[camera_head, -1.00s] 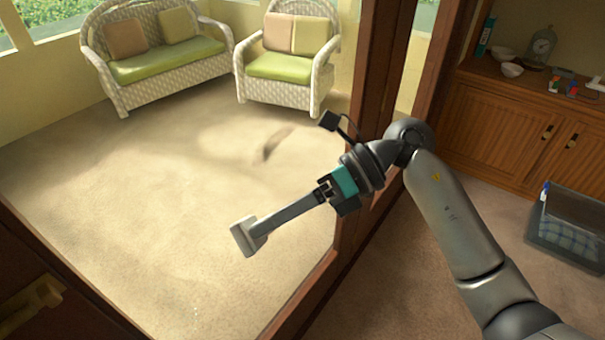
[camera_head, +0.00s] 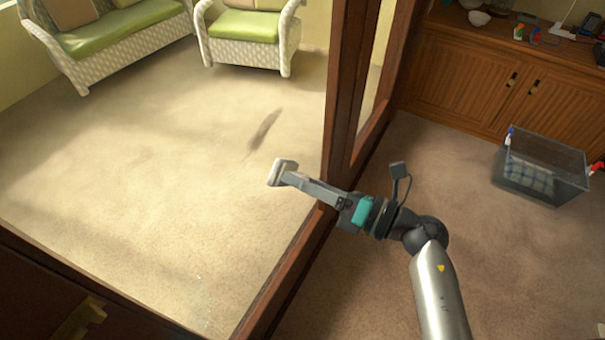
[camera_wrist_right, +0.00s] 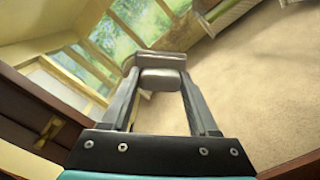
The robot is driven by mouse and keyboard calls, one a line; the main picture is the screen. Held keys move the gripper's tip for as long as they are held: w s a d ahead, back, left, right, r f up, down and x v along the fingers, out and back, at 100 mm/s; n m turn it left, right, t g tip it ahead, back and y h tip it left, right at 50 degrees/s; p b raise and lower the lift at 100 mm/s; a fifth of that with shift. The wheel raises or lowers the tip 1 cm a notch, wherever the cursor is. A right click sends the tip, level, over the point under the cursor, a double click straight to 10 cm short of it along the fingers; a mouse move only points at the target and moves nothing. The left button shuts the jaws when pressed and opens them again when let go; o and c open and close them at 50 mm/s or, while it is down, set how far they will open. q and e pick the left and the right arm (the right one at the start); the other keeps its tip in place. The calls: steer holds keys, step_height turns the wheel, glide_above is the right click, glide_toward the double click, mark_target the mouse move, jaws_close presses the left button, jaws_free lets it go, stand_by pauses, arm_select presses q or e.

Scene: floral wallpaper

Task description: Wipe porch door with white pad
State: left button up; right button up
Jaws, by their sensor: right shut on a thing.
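The white pad (camera_head: 277,172) is a small pale block at the tip of my right gripper (camera_head: 292,178). The gripper is shut on it; the right wrist view shows the pad (camera_wrist_right: 160,60) between the two fingers (camera_wrist_right: 160,88). The porch door is a large clear pane in a dark wooden frame (camera_head: 343,100). A dark smudge (camera_head: 265,130) shows through or on the pane, just above and left of the pad in the head view. I cannot tell whether the pad touches the glass. My left gripper is out of view.
A brass handle (camera_head: 78,322) is at the lower left. Beyond the pane are a wicker sofa (camera_head: 125,55) and a wicker chair (camera_head: 245,35). To the right, a wooden cabinet (camera_head: 470,85) and a clear bin (camera_head: 540,170) stand on carpet.

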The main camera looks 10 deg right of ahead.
mark_target(277, 170)
steer(key=x, duration=0.5)
steer(key=shift+w+a, duration=0.2)
steer(key=shift+a, duration=0.1)
steer(key=shift+x, duration=0.9)
stand_by(0.6)
steer(key=shift+w+d+b, duration=0.6)
steer(key=shift+w+d, duration=0.5)
steer(key=shift+w, duration=0.25)
steer(key=shift+w+d+b, duration=0.35)
steer(key=shift+w+d, duration=0.15)
steer(key=shift+w, duration=0.25)
steer(key=shift+w+d+b, duration=0.3)
steer(key=shift+w+d, duration=0.2)
steer(key=shift+w, duration=0.25)
steer(key=shift+w+d+b, duration=0.45)
steer(key=shift+w+d, duration=0.1)
steer(key=shift+w, duration=0.25)
steer(key=shift+w+d+b, duration=0.45)
steer(key=shift+w+d, duration=0.05)
steer(key=shift+w, duration=0.25)
steer(key=shift+w+d+b, duration=0.8)
steer(key=shift+w+b, duration=0.1)
steer(key=shift+w, duration=0.2)
steer(key=shift+w+d+r, duration=0.1)
steer(key=shift+w+d, duration=0.1)
steer(key=shift+w, duration=0.1)
